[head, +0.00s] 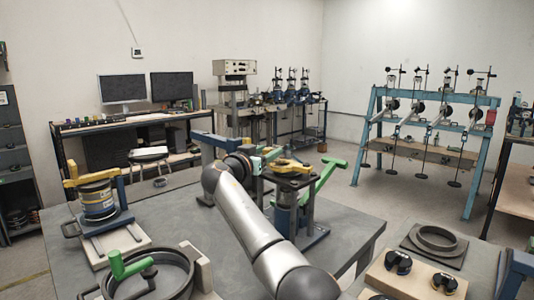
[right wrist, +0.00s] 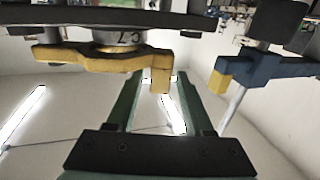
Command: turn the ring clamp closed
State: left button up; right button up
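The yellow ring clamp (head: 290,167) sits on top of the stand on the middle table, partly behind my right arm. In the right wrist view, a yellow clamp piece (right wrist: 95,58) lies across the top around a silver round part, with a lug hanging at its right end. My right gripper (head: 268,155) is beside the clamp's left side. In the right wrist view its two dark green fingers (right wrist: 157,78) are apart, with the lug by their tips. I cannot tell whether they touch it. A blue bracket (right wrist: 255,70) with a yellow tip is at right. My left gripper is not in view.
A canister (head: 98,201) with another yellow clamp stands at the table's left. A ring fixture (head: 150,277) with a green handle is at the front left. A green lever (head: 325,178) sticks out right of the stand. A side bench (head: 480,262) holds black parts.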

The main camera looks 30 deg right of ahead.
jog(key=shift+o, duration=0.2)
jog(key=shift+a+f, duration=0.1)
jog(key=shift+s+a, duration=0.2)
jog(key=b+v, duration=0.1)
jog(key=v, duration=1.1)
jog(key=shift+d, duration=0.1)
